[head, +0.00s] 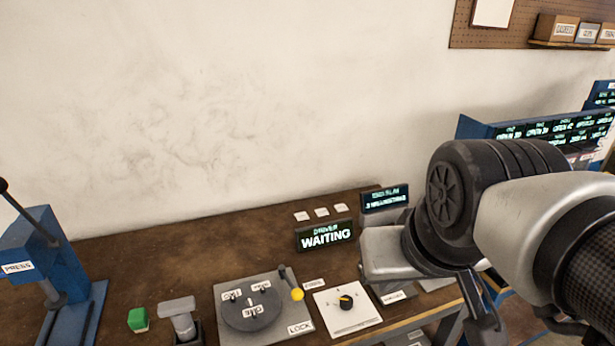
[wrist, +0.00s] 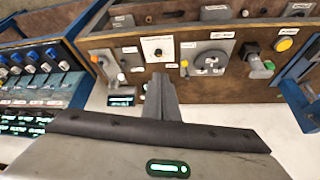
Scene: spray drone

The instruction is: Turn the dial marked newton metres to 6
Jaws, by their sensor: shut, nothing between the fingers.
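The dial also shows in the wrist view (wrist: 158,50). Its lettering is too small to read, so I cannot confirm the newton metres mark or the setting. My gripper (wrist: 158,84) is shut and empty. In the wrist view its fingers point toward the bench, just below the dial panel and apart from it. In the head view my arm comes in from the right, beside the panel.
A grey plate with a round disc (head: 251,307) and a yellow-knobbed lever (head: 297,294) stands left of the dial. Behind is a WAITING display (head: 325,236). A green block (head: 138,319) and blue press (head: 58,270) are farther left. Several knobs fill a blue panel (wrist: 40,65).

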